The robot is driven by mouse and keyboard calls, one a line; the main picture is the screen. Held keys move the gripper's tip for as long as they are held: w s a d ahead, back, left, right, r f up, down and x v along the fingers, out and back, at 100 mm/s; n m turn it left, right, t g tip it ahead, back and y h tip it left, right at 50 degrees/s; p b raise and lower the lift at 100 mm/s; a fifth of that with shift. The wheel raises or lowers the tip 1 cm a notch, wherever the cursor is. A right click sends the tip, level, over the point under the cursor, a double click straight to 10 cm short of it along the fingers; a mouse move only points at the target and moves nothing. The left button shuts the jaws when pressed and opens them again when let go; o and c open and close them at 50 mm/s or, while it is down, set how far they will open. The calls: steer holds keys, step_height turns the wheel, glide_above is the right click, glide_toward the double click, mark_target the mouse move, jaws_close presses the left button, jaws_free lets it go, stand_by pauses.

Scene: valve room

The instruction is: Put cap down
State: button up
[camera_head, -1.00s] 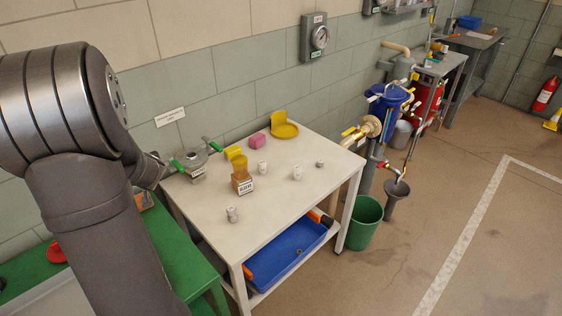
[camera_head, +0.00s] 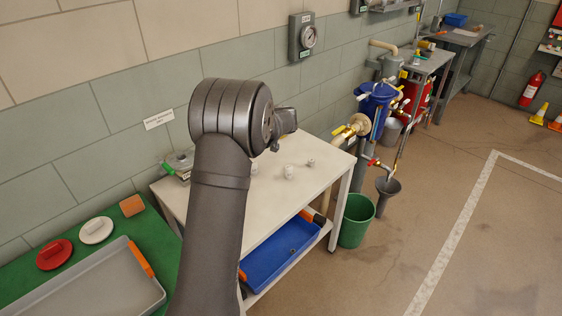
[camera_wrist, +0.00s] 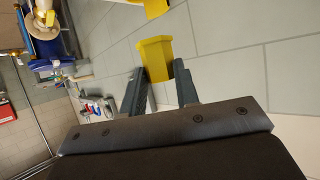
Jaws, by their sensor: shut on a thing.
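My gripper's two dark fingers (camera_wrist: 160,88) show in the wrist view, closed on a yellow piece (camera_wrist: 155,60) at their tips. I cannot tell from its visible part whether this is the whole cap. In the head view my arm reaches over the pale table (camera_head: 300,187); my fingers and the yellow piece are hidden there. Another yellow thing (camera_wrist: 155,7) is cut off by the top edge of the wrist view. A red disc (camera_head: 53,254) and a white disc (camera_head: 96,230), each with a raised grip, lie on the green bench (camera_head: 68,279).
Small pale fittings (camera_head: 289,171) stand on the table. A grey tray (camera_head: 98,290) and an orange block (camera_head: 132,206) are on the green bench. A blue tray (camera_head: 280,255) is on the lower shelf. A green bucket (camera_head: 356,220) stands on the floor by the table.

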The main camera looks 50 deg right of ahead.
steer(key=s+d+m+g+h, duration=0.1)
steer(key=s+d+m, duration=0.1)
steer(key=s+d, duration=0.65)
step_height(320, 180, down, 11)
steer(key=w, duration=0.1)
steer(key=w+f, duration=0.2)
steer(key=w, duration=0.2)
steer(key=w+a+f, duration=0.1)
steer(key=w+f, duration=0.4)
steer(key=w, duration=0.2)
steer(key=shift+w+a+f, duration=0.15)
steer(key=shift+w+a, duration=0.05)
steer(key=shift+w, duration=0.1)
steer(key=shift+f, duration=2.05)
steer(key=shift+f, duration=0.1)
steer(key=o, duration=1)
steer(key=shift+o, duration=0.2)
steer(key=shift+s+a+r, duration=0.25)
steer(key=shift+a+r, duration=0.05)
steer(key=shift+r, duration=0.05)
steer(key=v, duration=1.1)
